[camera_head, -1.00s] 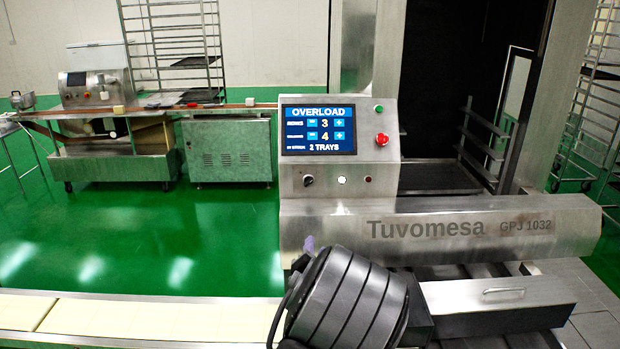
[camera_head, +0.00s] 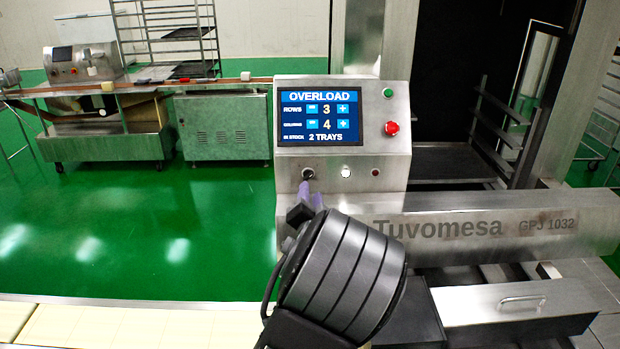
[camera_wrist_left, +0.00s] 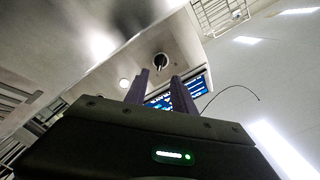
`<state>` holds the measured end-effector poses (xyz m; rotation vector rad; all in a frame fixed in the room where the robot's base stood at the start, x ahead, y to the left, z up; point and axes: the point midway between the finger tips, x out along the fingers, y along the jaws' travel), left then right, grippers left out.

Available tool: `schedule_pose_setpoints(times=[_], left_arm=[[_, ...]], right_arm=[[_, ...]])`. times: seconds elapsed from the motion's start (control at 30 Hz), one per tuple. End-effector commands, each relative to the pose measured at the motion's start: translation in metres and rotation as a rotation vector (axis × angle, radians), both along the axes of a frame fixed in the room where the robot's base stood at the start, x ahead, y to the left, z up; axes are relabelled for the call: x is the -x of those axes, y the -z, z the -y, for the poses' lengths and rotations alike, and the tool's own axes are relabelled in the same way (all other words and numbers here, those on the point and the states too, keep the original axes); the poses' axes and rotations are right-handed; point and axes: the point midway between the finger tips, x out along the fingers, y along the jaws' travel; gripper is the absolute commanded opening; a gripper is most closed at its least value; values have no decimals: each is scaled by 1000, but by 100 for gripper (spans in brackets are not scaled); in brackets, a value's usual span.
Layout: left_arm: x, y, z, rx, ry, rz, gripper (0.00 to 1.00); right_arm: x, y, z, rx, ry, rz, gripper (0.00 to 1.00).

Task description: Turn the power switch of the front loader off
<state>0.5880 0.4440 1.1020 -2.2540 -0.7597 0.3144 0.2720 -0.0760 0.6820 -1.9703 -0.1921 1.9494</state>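The power switch (camera_head: 308,173) is a small dark rotary knob at the left of the lower panel of the front loader (camera_head: 440,228). In the left wrist view the knob (camera_wrist_left: 160,61) shows just past the fingertips and between them. My left gripper (camera_head: 311,189), with purple fingers, is right below the knob in the head view. In the left wrist view this gripper (camera_wrist_left: 161,75) has its fingers apart with nothing between them. I cannot tell whether the fingertips touch the knob. My right gripper is in neither view.
A lit screen (camera_head: 319,116) reading OVERLOAD sits above the knob. A red button (camera_head: 391,128) and a green button (camera_head: 388,93) are right of the screen. A white button (camera_head: 345,173) is right beside the knob. A conveyor (camera_head: 130,325) runs along the lower left.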

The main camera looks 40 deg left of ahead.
Motion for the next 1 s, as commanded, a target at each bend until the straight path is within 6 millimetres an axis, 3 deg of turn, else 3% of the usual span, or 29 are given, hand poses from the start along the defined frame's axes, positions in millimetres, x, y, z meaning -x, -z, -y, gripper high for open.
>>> schedule_pose_setpoints(times=[0.6, 0.9, 1.0], left_arm=[[-58, 0, -45, 0, -1, -1, 31], [-61, 0, -46, 2, 0, -1, 31], [-61, 0, -46, 1, 0, 1, 24]], right_arm=[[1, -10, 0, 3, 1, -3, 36], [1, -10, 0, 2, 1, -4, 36], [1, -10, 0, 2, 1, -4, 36]])
